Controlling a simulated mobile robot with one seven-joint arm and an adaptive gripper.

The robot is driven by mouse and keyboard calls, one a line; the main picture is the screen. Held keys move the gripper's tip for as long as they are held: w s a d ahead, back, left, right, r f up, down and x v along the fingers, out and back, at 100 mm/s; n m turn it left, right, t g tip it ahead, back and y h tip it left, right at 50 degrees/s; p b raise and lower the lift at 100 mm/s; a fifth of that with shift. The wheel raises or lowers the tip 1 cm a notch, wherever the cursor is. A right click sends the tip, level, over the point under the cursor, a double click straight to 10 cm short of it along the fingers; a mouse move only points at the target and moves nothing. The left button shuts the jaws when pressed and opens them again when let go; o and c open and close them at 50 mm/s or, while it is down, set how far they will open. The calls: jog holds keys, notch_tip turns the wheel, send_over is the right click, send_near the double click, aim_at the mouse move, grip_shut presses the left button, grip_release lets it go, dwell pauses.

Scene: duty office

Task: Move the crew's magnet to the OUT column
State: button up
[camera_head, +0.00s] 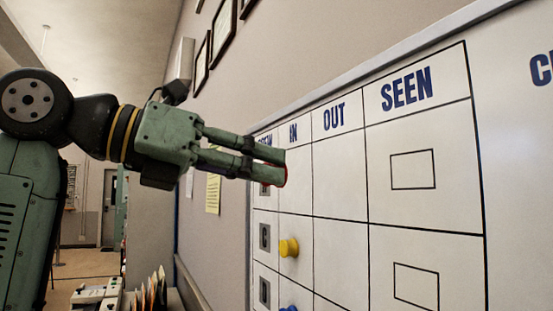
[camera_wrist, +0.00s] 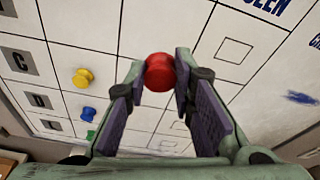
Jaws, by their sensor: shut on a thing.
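My gripper (camera_head: 284,167) is shut on a red magnet (camera_wrist: 159,72), which is pinched between the fingertips. In the head view only a thin red edge of the magnet (camera_head: 286,178) shows past the fingers. There it overlaps the top row of the IN column, near the IN/OUT line. In the wrist view the magnet overlaps the OUT column. I cannot tell whether it touches the whiteboard (camera_head: 343,180). The OUT heading (camera_head: 334,117) is right of the IN heading (camera_head: 293,133). The fingers partly hide the crew column's heading and top label.
A yellow magnet (camera_head: 289,248) and a blue magnet (camera_head: 288,308) sit in the IN column below. A green magnet (camera_wrist: 91,135) shows lower in the wrist view. The visible OUT cells are bare in the head view. Folders (camera_head: 152,293) stand below at the left.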

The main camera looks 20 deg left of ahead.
aim_at(336, 177)
jog(key=shift+r+x, duration=0.25)
jog(key=shift+x, duration=1.1)
jog(key=shift+r+x, duration=0.25)
jog(key=shift+x, duration=1.05)
jog(key=shift+r+x, duration=0.25)
jog(key=shift+x, duration=1.1)
jog(key=shift+w+d, duration=0.2)
jog(key=shift+w, duration=0.25)
jog(key=o, duration=0.9)
